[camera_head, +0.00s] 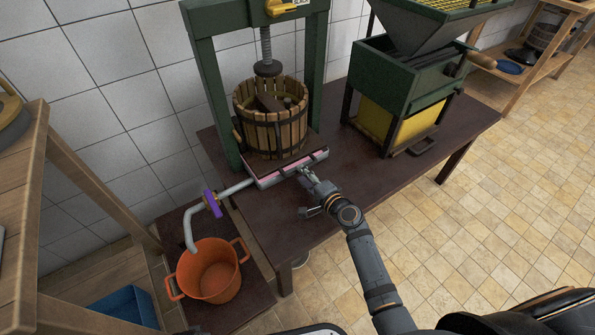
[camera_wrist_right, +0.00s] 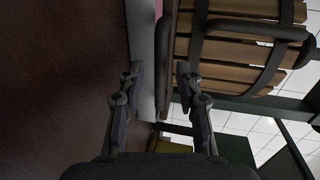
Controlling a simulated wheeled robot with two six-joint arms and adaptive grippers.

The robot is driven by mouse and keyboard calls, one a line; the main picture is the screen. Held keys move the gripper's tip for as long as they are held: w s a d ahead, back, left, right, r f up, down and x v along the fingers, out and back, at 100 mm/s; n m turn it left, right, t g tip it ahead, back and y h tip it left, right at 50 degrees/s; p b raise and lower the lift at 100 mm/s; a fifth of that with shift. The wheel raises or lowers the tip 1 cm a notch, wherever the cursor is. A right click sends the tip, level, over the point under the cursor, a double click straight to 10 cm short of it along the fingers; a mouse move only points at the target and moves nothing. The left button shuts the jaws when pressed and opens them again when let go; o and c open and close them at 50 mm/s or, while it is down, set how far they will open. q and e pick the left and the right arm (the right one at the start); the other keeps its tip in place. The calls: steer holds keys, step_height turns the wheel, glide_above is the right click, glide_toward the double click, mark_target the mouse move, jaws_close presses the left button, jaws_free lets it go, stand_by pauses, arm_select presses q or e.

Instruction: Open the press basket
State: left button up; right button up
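The press basket (camera_head: 272,122) is a round tub of wooden slats with dark metal hoops. It stands on the press tray (camera_head: 285,175) inside the green press frame (camera_head: 211,85), under the screw (camera_head: 266,45). A dark block lies across its top. My right gripper (camera_head: 306,172) is in front of the tray's front edge, below the basket. The basket's latch cannot be made out. My left gripper is not in view.
A spout with a purple valve handle (camera_head: 211,203) runs left from the tray above an orange pot (camera_head: 210,270). A green crusher (camera_head: 405,75) with a yellow bin stands right of the press. The dark table (camera_head: 345,190) is clear between them. A wooden shelf (camera_head: 25,215) stands left.

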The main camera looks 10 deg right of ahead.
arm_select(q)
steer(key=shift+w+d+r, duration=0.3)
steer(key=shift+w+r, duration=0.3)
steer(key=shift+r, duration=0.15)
arm_select(e)
steer(key=shift+x, duration=1.9)
steer(key=shift+c, duration=0.4)
jaws_close()
